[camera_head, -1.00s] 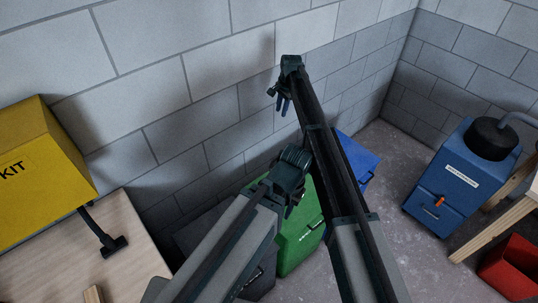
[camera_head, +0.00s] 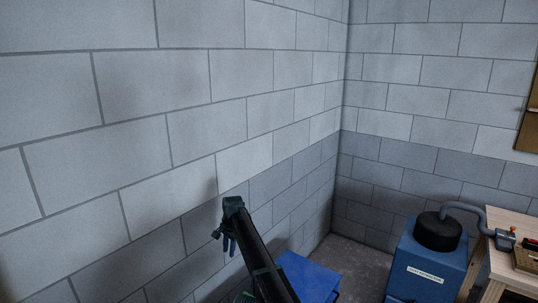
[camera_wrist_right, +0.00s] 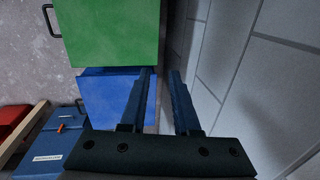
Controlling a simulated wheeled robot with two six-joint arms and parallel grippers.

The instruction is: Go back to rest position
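My right gripper (camera_head: 229,246) hangs fingers-down at the end of my raised arm, in front of the block wall in the head view. In the right wrist view its two dark blue fingers (camera_wrist_right: 161,72) stand apart with nothing between them. My left gripper is not in view now.
Below the right gripper in the wrist view are a green bin (camera_wrist_right: 112,32) and a blue bin (camera_wrist_right: 105,98); the blue bin also shows in the head view (camera_head: 308,276). The block wall (camera_wrist_right: 225,70) is close beside the fingers. A blue machine (camera_head: 428,268) and wooden bench (camera_head: 508,227) stand right.

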